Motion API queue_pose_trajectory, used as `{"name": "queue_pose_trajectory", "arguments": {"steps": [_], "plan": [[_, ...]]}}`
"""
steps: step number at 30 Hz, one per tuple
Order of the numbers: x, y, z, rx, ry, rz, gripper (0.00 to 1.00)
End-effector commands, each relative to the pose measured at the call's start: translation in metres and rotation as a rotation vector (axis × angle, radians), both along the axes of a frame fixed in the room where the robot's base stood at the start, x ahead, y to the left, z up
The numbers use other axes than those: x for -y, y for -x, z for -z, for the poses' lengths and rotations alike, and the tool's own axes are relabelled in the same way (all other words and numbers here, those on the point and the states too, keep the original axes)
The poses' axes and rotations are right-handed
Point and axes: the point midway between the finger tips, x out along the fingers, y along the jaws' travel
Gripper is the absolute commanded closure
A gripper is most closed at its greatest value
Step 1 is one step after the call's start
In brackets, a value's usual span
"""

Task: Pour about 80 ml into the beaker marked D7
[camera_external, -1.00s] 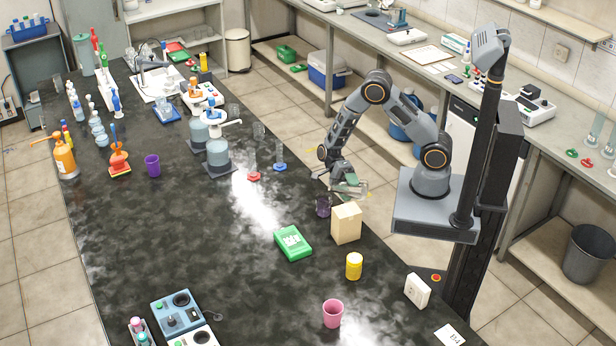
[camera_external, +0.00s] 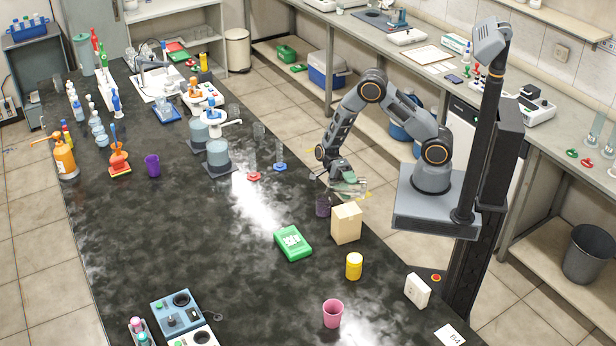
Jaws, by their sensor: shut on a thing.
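My gripper (camera_external: 345,183) is over the right edge of the dark bench, shut on a pale, see-through vessel (camera_external: 352,190). The vessel looks tilted, but it is small and partly hidden by the fingers. I cannot make out the liquid level in it. A dark purple see-through beaker (camera_external: 323,207) stands on the bench just below and left of the gripper. I cannot tell whether liquid is passing into it. No D7 marking is readable on any vessel.
A beige block (camera_external: 346,223) stands right beside the purple beaker. A green box (camera_external: 293,243), a yellow jar (camera_external: 354,266) and a pink cup (camera_external: 333,313) are nearer the camera. Clear cylinders on red (camera_external: 254,176) and blue bases (camera_external: 280,167) stand behind. The bench's middle is clear.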

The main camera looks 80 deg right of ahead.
Motion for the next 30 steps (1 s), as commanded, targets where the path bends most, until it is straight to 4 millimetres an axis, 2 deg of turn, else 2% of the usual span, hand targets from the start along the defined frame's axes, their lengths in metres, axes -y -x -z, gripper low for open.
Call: {"name": "queue_pose_trajectory", "arguments": {"steps": [30], "plan": [[0.0014,0.0042,-0.0035,-0.036,0.011,0.000,0.60]]}}
